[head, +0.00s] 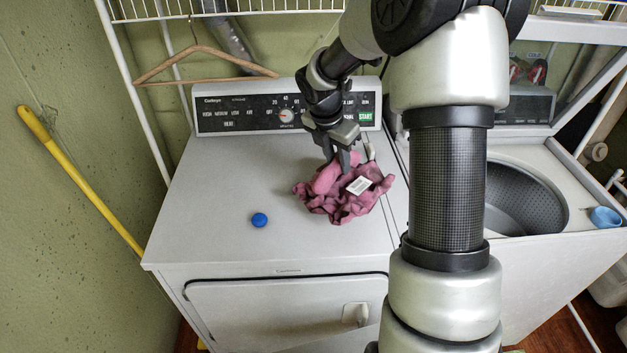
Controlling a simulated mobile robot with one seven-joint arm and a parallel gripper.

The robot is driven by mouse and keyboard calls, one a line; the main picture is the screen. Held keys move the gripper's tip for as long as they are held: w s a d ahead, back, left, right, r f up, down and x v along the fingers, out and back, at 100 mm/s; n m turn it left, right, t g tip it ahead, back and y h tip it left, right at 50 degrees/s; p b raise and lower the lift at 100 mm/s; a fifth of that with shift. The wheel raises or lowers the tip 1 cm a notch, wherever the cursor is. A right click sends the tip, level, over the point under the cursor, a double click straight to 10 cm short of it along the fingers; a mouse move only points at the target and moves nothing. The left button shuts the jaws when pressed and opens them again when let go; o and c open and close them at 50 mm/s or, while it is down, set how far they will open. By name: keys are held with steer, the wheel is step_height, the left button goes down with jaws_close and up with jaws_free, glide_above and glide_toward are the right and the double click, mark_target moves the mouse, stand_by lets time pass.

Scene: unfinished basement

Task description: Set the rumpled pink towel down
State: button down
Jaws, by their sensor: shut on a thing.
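The rumpled pink towel (335,207) is on the right part of the dryer's white top (215,200), below the control panel. It is bunched up, with a white tag on it. My gripper (346,165) points down at the towel's upper part and is shut on its cloth. The fingertips are partly hidden by the folds. The towel's lower edge appears to touch the dryer top, but I cannot tell whether all of it rests there.
A small blue ball-like object (259,220) lies left of the towel. An open washer (520,190) stands at right, with a blue cup (605,217) on its edge. A wooden hanger (205,62) hangs from the wire shelf. The dryer top's left side is clear.

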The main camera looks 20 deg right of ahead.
mark_target(336, 181)
step_height(336, 181, down, 7)
steer(key=shift+f, duration=0.15)
stand_by(0.4)
steer(key=c, duration=1.4)
jaws_free()
steer(key=shift+f, duration=0.1)
